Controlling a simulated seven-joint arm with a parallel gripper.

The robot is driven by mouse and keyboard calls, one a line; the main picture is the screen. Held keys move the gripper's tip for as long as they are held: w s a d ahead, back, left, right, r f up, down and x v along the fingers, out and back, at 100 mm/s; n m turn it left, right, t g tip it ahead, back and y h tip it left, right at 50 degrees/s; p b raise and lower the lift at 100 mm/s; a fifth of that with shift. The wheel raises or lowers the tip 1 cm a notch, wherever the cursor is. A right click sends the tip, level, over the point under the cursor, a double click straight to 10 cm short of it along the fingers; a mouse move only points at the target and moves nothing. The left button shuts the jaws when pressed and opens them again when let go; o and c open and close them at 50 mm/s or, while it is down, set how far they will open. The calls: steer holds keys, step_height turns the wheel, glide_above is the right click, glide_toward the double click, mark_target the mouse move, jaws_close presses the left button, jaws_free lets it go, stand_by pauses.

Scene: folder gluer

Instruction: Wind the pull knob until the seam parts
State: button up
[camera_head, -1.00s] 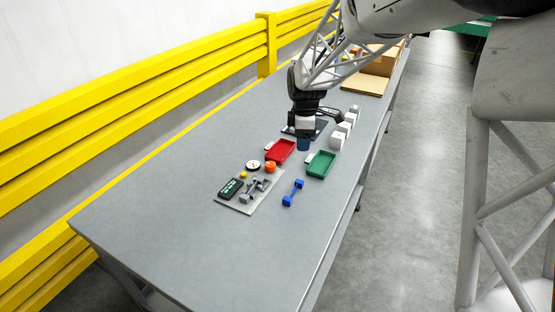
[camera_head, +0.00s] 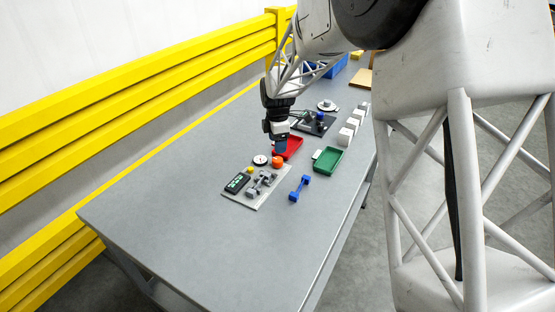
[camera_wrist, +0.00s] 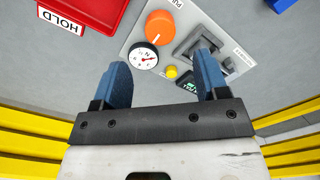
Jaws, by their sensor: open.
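The orange pull knob (camera_head: 277,161) stands at the back corner of a light grey tester plate (camera_head: 266,200). In the wrist view the knob (camera_wrist: 160,28) shows a white pointer line and lies beyond my fingertips. A white dial gauge (camera_wrist: 143,56) marked N, with a red needle, sits beside it. My gripper (camera_head: 280,146) is just above and behind the knob. In the wrist view its blue fingers (camera_wrist: 162,64) are spread apart, with nothing held. Grey clamps (camera_head: 261,183) stand on the plate. Any seam between them is too small to make out.
A yellow button (camera_wrist: 171,71) and a dark display (camera_head: 237,183) share the plate. A red HOLD tray (camera_head: 296,148) is behind, a green tray (camera_head: 327,161) right, and a blue dumbbell-shaped piece (camera_head: 299,188) beside the plate. The table's front is clear.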

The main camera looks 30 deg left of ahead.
mark_target(277, 159)
steer(key=shift+f, duration=3.85)
steer(key=c, duration=0.9)
